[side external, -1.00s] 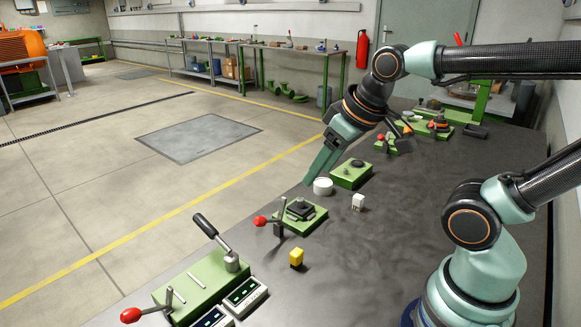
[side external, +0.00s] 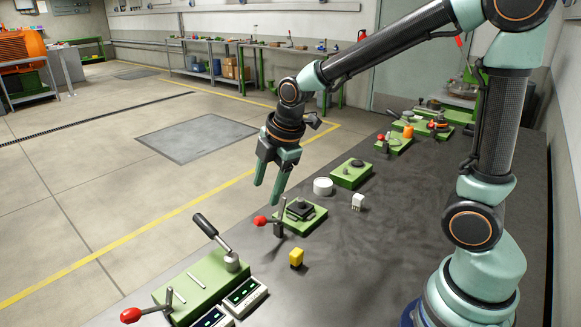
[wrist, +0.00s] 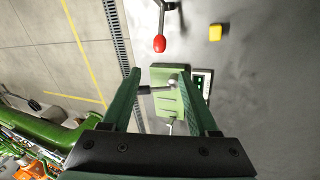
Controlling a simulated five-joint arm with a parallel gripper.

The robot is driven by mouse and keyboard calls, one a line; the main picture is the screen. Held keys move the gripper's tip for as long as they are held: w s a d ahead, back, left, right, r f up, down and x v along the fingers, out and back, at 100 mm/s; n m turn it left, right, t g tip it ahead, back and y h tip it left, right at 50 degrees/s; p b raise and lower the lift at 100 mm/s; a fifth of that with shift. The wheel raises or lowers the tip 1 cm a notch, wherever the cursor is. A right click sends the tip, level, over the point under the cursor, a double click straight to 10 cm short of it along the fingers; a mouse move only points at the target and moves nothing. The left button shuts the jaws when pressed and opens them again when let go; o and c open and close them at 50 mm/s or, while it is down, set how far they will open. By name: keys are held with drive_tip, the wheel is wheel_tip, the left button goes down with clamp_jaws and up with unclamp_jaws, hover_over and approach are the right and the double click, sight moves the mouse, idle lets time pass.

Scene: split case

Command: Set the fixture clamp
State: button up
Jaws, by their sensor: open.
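A green fixture (side external: 316,219) on the bench holds a dark square part (side external: 299,208). At its left side stands a clamp lever with a red knob (side external: 260,221); the knob and lever also show at the top of the wrist view (wrist: 159,44). My gripper (side external: 266,195) is open and empty, with its fingers pointing down, above and left of this fixture in the side view. In the wrist view, my two green fingers (wrist: 158,72) stand apart with the red knob beyond their tips. The fixture's dark part is not visible in the wrist view.
A longer green fixture (side external: 196,288) with a black-handled lever and another red-knobbed lever (side external: 131,315) stands at front left, beside display boxes (side external: 244,294). A yellow block (side external: 296,257), a white block (side external: 358,202) and a white cylinder (side external: 323,187) stand nearby.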

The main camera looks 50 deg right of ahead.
sight(260, 219)
drive_tip(key=x, duration=0.7)
drive_tip(key=d+x, duration=0.1)
drive_tip(key=x, duration=0.3)
clamp_jaws()
drive_tip(key=shift+s, duration=0.1)
idle(1.1)
